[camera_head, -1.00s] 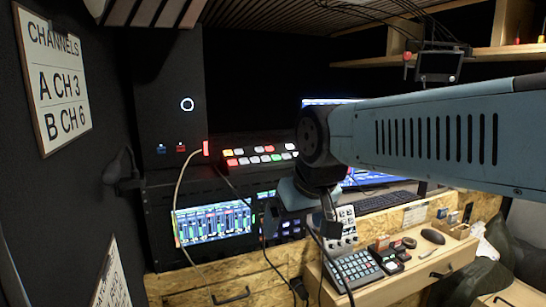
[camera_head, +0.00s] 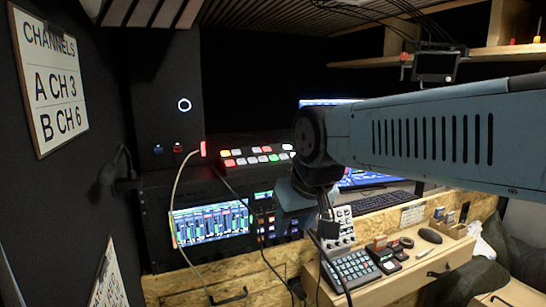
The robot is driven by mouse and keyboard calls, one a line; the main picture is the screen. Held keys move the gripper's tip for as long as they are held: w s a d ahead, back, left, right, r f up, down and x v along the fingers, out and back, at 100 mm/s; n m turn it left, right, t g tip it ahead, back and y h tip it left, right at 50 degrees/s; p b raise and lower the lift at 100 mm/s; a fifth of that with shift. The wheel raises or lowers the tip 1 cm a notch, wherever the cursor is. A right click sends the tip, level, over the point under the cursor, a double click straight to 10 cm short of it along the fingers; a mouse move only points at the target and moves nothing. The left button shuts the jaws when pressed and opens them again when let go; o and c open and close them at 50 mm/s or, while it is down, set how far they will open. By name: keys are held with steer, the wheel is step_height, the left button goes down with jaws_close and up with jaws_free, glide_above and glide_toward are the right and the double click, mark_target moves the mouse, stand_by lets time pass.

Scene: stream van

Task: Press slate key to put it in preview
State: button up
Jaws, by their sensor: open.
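No key labelled slate can be read. A switcher panel (camera_head: 257,157) at the centre back has rows of lit red, yellow, green and white keys. A smaller panel with purple-lit keys (camera_head: 271,226) sits lower, beside the audio meter screen. A grey keypad (camera_head: 352,266) lies on the wooden desk. My light blue arm comes in from the right and bends down at its elbow.
The meter screen (camera_head: 210,222) is in the rack at left, with loose cables hanging in front. A keyboard (camera_head: 384,202), a mouse (camera_head: 430,236) and small boxes are on the desk (camera_head: 455,262). A channels sign (camera_head: 50,85) hangs on the left wall.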

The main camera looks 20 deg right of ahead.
jaws_close()
stand_by(0.9)
